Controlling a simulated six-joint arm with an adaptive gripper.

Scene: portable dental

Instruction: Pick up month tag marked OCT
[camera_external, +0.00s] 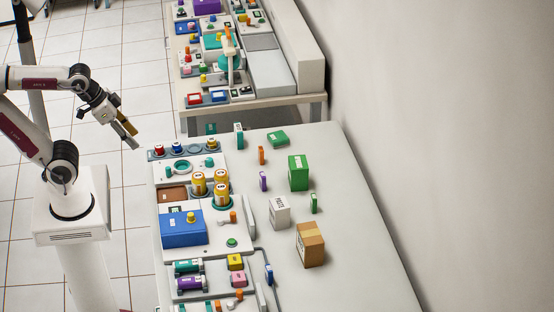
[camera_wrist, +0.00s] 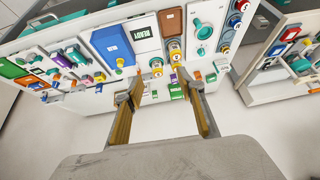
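No marking reading OCT is legible in either view, so I cannot tell which piece is the OCT tag. Small upright pieces stand on the white table: a teal one (camera_external: 239,136), an orange one (camera_external: 261,156), a purple one (camera_external: 263,181) and a small green one (camera_external: 313,203). My gripper (camera_external: 131,138) hangs in the air off the table's left edge, apart from all of these. In the wrist view my gripper (camera_wrist: 158,82) has its two fingers spread wide with nothing between them.
A green box (camera_external: 298,174), a white box (camera_external: 279,212) and a brown box (camera_external: 310,247) stand on the table's right half. A blue box (camera_external: 183,230) and yellow cylinders (camera_external: 221,194) crowd the left side. A second cluttered table (camera_external: 270,102) stands behind.

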